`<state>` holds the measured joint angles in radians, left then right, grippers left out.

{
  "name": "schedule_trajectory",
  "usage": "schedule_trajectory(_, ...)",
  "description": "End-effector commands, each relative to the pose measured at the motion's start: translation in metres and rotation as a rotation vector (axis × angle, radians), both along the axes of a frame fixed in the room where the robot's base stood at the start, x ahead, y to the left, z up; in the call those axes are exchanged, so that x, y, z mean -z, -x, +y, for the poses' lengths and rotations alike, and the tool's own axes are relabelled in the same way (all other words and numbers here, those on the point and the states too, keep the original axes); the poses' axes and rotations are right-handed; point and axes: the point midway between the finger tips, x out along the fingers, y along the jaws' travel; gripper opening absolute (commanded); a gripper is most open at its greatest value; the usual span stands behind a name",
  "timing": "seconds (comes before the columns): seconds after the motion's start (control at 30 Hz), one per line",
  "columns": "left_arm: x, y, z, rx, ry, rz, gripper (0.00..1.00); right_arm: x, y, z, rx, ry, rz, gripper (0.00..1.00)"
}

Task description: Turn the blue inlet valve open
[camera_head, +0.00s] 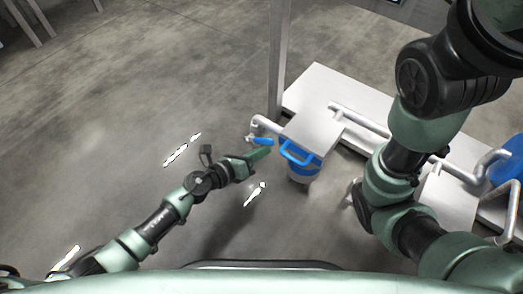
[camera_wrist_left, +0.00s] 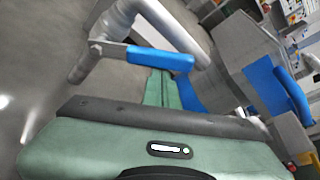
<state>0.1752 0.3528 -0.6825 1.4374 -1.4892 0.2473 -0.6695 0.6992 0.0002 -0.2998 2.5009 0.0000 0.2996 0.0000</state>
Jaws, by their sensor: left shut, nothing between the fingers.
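The blue inlet valve (camera_head: 262,141) has a short blue lever on a grey pipe end, left of the white-topped unit. In the left wrist view the blue lever (camera_wrist_left: 160,58) points right from a grey valve body. My left gripper (camera_head: 262,154) is shut and empty, with its green fingertips just below the lever in the head view. In the left wrist view the shut fingers (camera_wrist_left: 161,90) reach up just below the lever. I cannot tell whether they touch it. My right arm rises on the right, and its gripper is out of view.
A white vessel with a blue band and blue handle (camera_head: 297,158) stands close right of my left gripper. A white platform (camera_head: 330,85) and pipes (camera_head: 358,120) lie behind it. A grey post (camera_head: 279,60) rises behind the valve. Open floor (camera_head: 110,130) lies left.

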Motion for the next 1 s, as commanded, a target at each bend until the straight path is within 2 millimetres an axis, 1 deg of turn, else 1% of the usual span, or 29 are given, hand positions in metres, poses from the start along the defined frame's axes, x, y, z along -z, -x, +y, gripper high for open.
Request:
schedule_trajectory(0.27,0.0,0.0,0.0,0.0,0.004,0.002,0.0,0.0,0.0,0.0,0.0,0.0,0.0,0.42)
schedule_trajectory(0.73,-0.007,-0.003,0.003,-0.001,0.072,0.05,0.0,0.001,0.0,0.0,0.0,0.0,0.0,0.42)
schedule_trajectory(1.0,-0.016,-0.007,0.008,-0.002,0.175,0.124,0.0,0.003,0.0,0.0,-0.001,0.0,0.0,0.42)
